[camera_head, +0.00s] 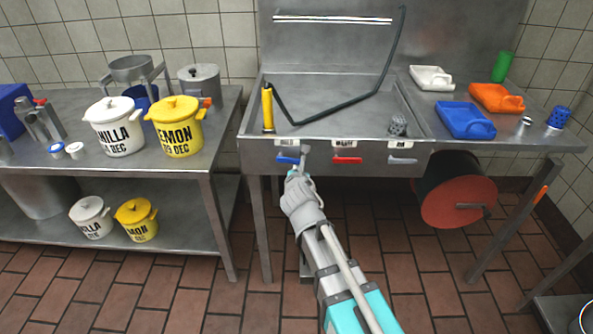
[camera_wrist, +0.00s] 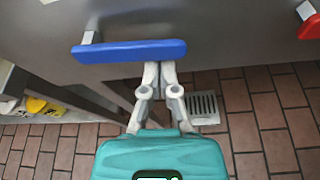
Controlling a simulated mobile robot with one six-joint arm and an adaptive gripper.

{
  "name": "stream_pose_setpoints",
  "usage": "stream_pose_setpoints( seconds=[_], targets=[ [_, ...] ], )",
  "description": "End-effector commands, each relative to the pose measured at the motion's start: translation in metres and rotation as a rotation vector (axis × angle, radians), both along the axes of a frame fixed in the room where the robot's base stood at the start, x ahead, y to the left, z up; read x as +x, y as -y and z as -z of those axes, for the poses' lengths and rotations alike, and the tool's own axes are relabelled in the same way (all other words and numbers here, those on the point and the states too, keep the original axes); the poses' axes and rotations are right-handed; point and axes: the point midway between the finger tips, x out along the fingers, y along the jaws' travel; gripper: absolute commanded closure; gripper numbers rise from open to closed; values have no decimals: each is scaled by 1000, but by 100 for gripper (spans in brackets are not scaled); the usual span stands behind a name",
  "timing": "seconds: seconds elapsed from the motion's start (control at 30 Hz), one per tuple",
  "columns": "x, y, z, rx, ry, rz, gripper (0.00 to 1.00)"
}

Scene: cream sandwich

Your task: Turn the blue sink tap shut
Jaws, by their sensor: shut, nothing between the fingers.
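The blue sink tap (camera_head: 289,160) is a lever on the front panel of the steel sink, left of a red one and a white one. In the wrist view the blue lever (camera_wrist: 128,51) lies nearly level across the upper left. My gripper (camera_head: 303,152) is at the right part of the blue lever. In the wrist view my gripper (camera_wrist: 160,70) is shut and empty, with its fingertips just below the lever's right half. I cannot tell whether the fingertips touch it.
The red lever (camera_head: 347,160) and white lever (camera_head: 402,160) sit to the right on the same panel. A red-ended drum (camera_head: 455,203) hangs below the sink at right. Tubs such as the yellow one (camera_head: 176,127) stand on the left table. A floor drain (camera_wrist: 202,108) lies below.

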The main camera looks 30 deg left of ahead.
Motion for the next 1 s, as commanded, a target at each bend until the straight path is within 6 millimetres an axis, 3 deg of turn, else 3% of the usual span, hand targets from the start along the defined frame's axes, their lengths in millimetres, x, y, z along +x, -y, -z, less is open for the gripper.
stream_pose_setpoints(
  seconds=[0.43,0.73,1.0],
  targets=[
    [0,0,-2,-1,1,0,100],
    [1,2,-18,-69,43,-1,100],
    [2,2,-19,-69,47,-2,100]
  ],
)
